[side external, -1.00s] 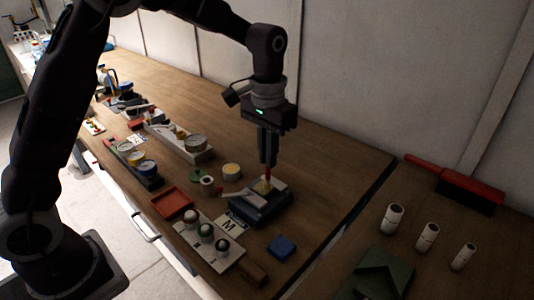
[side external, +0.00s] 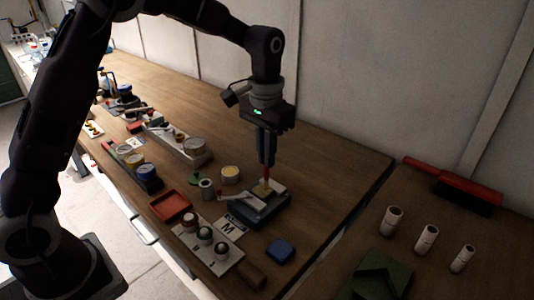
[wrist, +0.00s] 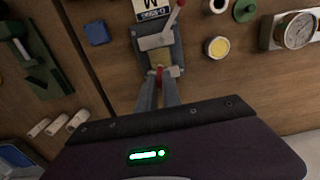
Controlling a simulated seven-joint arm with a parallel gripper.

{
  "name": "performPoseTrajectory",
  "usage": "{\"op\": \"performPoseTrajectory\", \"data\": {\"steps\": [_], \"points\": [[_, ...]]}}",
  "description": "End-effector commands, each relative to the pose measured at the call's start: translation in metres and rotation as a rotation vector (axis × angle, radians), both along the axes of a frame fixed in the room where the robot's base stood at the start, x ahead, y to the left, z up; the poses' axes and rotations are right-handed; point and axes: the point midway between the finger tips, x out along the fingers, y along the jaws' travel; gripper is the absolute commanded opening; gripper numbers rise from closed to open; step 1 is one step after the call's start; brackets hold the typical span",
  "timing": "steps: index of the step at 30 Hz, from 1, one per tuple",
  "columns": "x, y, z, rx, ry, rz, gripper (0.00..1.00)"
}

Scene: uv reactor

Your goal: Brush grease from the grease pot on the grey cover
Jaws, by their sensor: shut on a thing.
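My gripper (side external: 266,161) points down and is shut on a brush with a red handle (side external: 267,173); the fingers hide part of the handle. The brush's pale yellow bristles (side external: 262,190) are low over the small dark blue-grey device with a light grey cover (side external: 236,196), touching or nearly touching it. In the wrist view, the gripper (wrist: 158,90) holds the brush at the near end of the device, and the grey cover (wrist: 155,41) lies just beyond the bristles (wrist: 159,58). The grease pot (side external: 230,174), a round pot with yellow contents, stands open beside the device; it also shows in the wrist view (wrist: 217,47).
A blue square block (side external: 281,250) and a white card marked M (side external: 229,227) lie near the device. A grey cup (side external: 207,189), red tray (side external: 170,205) and gauge box (side external: 193,149) stand left. Table behind the device is clear.

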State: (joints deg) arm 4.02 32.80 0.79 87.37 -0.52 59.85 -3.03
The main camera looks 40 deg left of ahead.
Motion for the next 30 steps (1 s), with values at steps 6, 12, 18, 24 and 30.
{"op": "performPoseTrajectory", "data": {"steps": [6, 12, 18, 24, 30], "points": [[0.000, 0.007, 0.000, 0.001, 0.001, 0.002, 0.00], [0.000, 0.007, 0.000, 0.001, 0.000, 0.001, 0.00], [0.000, 0.012, 0.000, 0.001, 0.000, 0.001, 0.00], [0.000, 0.014, -0.001, 0.001, 0.000, 0.000, 0.00], [-0.003, 0.014, 0.000, 0.001, 0.001, 0.001, 0.00]]}}
